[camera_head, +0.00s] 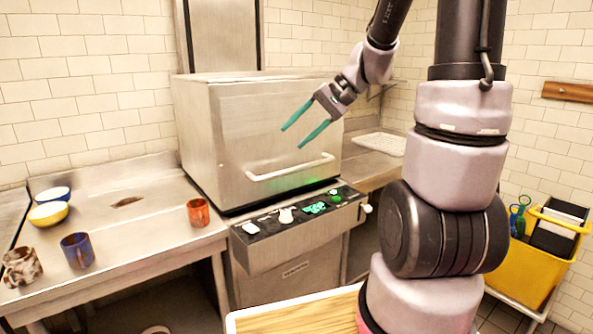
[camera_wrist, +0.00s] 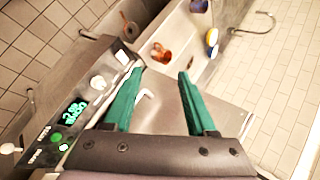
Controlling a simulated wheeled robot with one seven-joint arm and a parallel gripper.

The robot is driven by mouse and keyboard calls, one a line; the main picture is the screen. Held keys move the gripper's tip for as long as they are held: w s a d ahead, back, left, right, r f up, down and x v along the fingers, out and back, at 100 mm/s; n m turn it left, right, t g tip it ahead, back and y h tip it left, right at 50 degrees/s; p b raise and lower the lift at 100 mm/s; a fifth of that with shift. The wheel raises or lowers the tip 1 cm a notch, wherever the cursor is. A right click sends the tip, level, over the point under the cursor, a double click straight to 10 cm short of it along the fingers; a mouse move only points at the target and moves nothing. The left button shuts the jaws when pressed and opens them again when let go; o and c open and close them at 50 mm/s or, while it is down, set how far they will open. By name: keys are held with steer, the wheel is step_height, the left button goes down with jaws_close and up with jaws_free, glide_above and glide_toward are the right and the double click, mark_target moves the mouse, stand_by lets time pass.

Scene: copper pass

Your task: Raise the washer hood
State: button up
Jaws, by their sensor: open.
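The washer hood (camera_head: 215,125) is a large steel box, and its lower edge sits down close to the machine's base. A white bar handle (camera_head: 290,168) runs across the lower front of the hood. My gripper (camera_head: 305,136) is in front of the hood's upper front face, above the handle, with its two green fingers apart and nothing between them. In the wrist view the open fingers (camera_wrist: 159,76) show over the hood's steel surface (camera_wrist: 215,110), and a short pale piece of the handle (camera_wrist: 142,103) shows between them.
A control panel (camera_head: 300,212) with knobs and a green display juts out below the hood. On the left steel counter (camera_head: 130,240) stand an orange mug (camera_head: 198,212), a blue mug (camera_head: 77,250), a speckled mug (camera_head: 23,267) and bowls (camera_head: 48,214). A yellow cart (camera_head: 545,262) stands right.

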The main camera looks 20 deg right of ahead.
steer(key=w+d+f+m+t+y, duration=0.3)
steer(key=w+d+f, duration=0.2)
steer(key=w+f, duration=0.4)
steer(key=m+t, duration=0.3)
steer(key=t, duration=0.3)
glide_toward(299, 169)
steer(key=shift+h, duration=0.4)
steer(key=x, duration=1.1)
steer(key=shift+a+r, duration=0.1)
steer(key=shift+r, duration=0.1)
steer(key=shift+c, duration=0.4)
jaws_close()
